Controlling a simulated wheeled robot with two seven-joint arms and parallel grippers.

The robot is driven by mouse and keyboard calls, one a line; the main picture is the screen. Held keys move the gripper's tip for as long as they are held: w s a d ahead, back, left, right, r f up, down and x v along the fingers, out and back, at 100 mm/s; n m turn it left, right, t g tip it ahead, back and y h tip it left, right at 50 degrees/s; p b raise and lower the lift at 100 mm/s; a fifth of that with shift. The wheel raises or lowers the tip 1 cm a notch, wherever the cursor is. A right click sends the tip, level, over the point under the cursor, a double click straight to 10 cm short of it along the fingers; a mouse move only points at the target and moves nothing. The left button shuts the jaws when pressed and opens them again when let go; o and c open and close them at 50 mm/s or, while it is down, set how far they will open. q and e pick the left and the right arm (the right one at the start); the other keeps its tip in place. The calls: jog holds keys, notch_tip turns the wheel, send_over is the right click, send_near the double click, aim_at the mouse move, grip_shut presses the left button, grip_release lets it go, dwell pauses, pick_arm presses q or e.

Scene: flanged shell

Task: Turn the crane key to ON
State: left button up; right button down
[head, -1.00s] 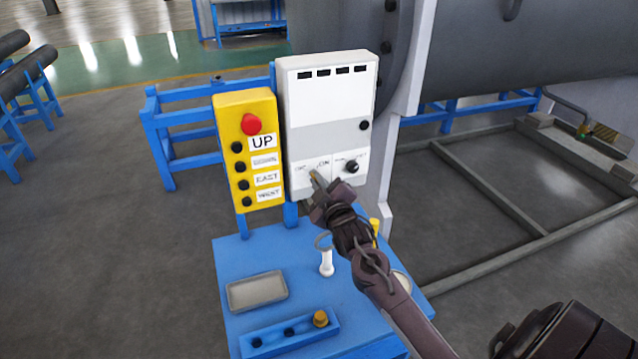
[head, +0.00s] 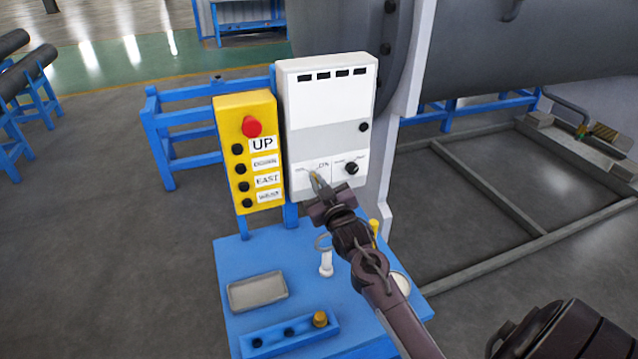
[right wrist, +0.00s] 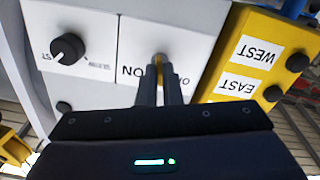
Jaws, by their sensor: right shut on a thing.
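The crane key (right wrist: 158,62) is on the lower left panel of the white control box (head: 330,90), beside a printed ON label (head: 323,165). In the right wrist view the ON label (right wrist: 132,71) is upside down, left of the key. My right gripper (head: 319,184) reaches up to the panel from the lower right. It is shut on the key, and its fingers (right wrist: 160,86) hide most of it. I cannot tell the key's exact angle. My left gripper is not in view.
A yellow button box (head: 247,150) with a red button (head: 251,126) stands just left of the control box. A black knob (head: 351,168) sits right of the key. Below, a blue table (head: 240,255) carries a grey tray (head: 258,291) and a white peg (head: 326,262).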

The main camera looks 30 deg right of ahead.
jog(key=m+p, duration=0.2)
jog(key=m, duration=1)
jog(key=shift+m, duration=0.3)
dwell(0.4)
jog(key=c, duration=1.6)
grip_release()
jog(key=shift+d, duration=0.1)
jog(key=shift+s+f, duration=0.1)
jog(key=shift+s, duration=0.05)
